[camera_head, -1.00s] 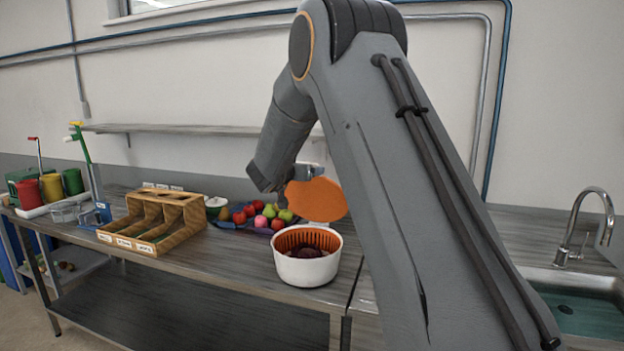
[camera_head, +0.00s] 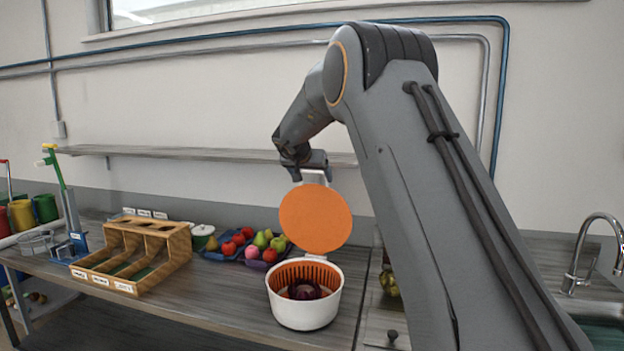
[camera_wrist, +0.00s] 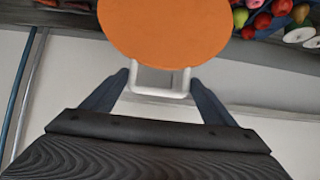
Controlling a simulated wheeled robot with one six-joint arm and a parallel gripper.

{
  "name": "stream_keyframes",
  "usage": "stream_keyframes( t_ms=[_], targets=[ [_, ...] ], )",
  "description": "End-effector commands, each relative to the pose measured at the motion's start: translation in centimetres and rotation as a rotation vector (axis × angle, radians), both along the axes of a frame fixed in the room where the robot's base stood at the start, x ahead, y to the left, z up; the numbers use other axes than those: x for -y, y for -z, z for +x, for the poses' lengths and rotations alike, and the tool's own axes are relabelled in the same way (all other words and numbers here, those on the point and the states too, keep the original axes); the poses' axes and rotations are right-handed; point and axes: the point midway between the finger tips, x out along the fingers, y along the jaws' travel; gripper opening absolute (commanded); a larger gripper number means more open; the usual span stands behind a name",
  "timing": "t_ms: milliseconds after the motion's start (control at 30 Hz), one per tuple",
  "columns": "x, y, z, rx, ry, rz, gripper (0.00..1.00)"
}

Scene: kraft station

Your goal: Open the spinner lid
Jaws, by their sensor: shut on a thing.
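The spinner (camera_head: 304,312) is a white bowl with an orange slotted basket on the counter, with dark red contents inside. Its lid (camera_head: 315,219) stands upright above the bowl's back rim, its orange round face turned to the head camera. My gripper (camera_head: 318,170) is at the lid's upper end, shut on the white loop handle (camera_wrist: 160,92). In the wrist view the two fingers sit at either side of this handle, and the orange lid (camera_wrist: 166,28) fills the top middle. The lid's lower edge meets the bowl's back area.
A wooden divided rack (camera_head: 138,255) stands to the left. A blue tray with several fruits (camera_head: 250,245) is behind the spinner. A sink tap (camera_head: 597,250) is at the right. A wall shelf (camera_head: 200,153) runs behind my gripper.

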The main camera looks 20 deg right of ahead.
Motion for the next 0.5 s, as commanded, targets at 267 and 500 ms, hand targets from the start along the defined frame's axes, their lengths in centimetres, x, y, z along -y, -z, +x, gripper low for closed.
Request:
stream_keyframes(
  t_ms=[267,500],
  targets=[
    [-0.71,-0.58,0.21,-0.014,-0.014,0.011,0.39],
    [-1.03,-0.54,0.23,-0.017,-0.018,0.01,0.39]
  ],
)
